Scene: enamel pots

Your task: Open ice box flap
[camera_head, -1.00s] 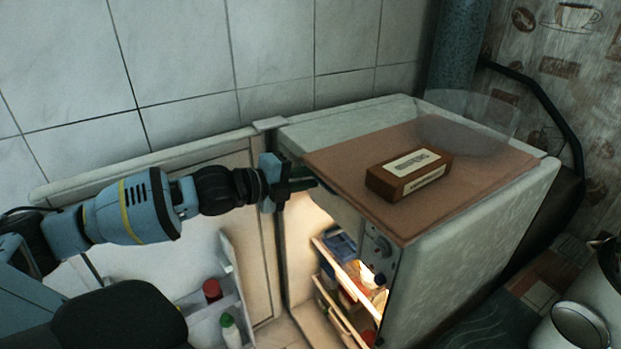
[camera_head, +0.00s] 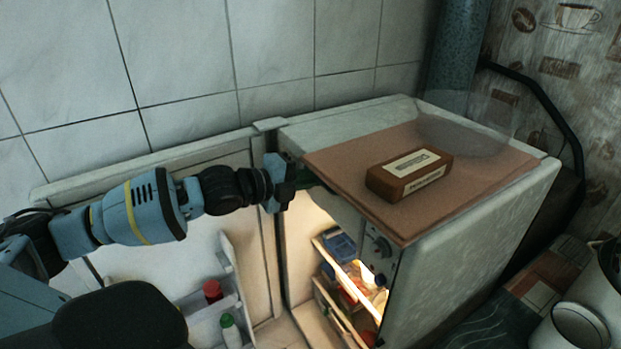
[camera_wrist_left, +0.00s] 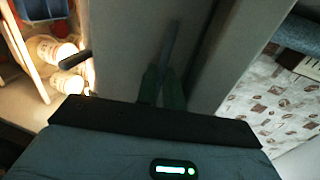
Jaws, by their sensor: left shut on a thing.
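The small fridge (camera_head: 470,235) stands with its door (camera_head: 150,175) swung wide open to the left. The ice box flap (camera_head: 345,212) is a pale panel at the top of the lit opening, mostly hidden under the fridge top's front edge. In the left wrist view the flap (camera_wrist_left: 125,45) is a grey panel just ahead of the fingers. My left gripper (camera_head: 312,186) reaches in at the upper left corner of the opening. Its dark green fingers (camera_wrist_left: 163,88) are close together, shut on the flap; the exact contact is dark and hard to see. My right gripper is not in view.
A brown box (camera_head: 408,175) lies on the fridge top beside a clear round cover (camera_head: 470,120). A control knob (camera_head: 380,246) is right of the flap. Lit shelves (camera_head: 345,285) hold food. Bottles (camera_head: 228,330) stand in the door rack.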

